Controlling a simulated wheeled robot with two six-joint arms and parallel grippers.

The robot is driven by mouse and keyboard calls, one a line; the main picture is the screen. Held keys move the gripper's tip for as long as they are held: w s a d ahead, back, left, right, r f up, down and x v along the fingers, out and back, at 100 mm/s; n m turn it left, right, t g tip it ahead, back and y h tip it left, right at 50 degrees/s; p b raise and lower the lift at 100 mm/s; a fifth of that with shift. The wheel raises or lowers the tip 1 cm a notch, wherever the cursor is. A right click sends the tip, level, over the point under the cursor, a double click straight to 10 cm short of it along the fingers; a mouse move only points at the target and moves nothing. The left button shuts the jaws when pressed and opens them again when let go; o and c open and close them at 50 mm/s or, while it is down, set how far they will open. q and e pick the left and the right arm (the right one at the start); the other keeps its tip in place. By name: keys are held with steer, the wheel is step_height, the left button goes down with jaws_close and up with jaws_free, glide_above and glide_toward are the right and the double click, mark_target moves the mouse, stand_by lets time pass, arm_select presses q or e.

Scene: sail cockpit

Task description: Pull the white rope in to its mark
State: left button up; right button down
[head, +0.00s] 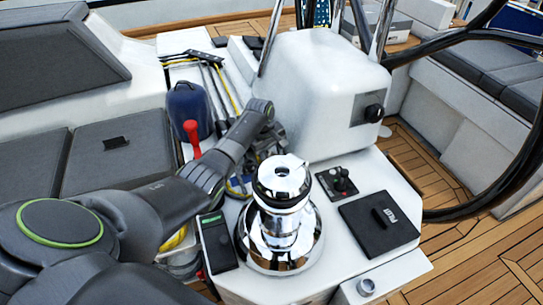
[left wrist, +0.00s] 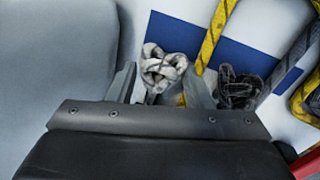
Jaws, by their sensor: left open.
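In the left wrist view a bunched loop of white rope (left wrist: 163,66) lies between the fingers of my left gripper (left wrist: 160,76). The gripper is open, with one finger on each side of the rope. I cannot tell whether either finger touches it. A dark rope bundle (left wrist: 240,88) sits just right of the right finger. A yellow rope (left wrist: 210,42) runs up between the two bundles. No mark on the white rope can be made out. My right gripper is not in view.
A chrome winch (head: 282,215) stands close to my left forearm. A red-handled lever (head: 192,137), a blue bag (head: 188,108) and a white pedestal (head: 318,90) are nearby. A black steering wheel (head: 470,214) fills the right side. Wooden deck (head: 487,270) is clear at lower right.

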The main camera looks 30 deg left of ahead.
arm_select(q)
steer(key=shift+f, duration=0.35)
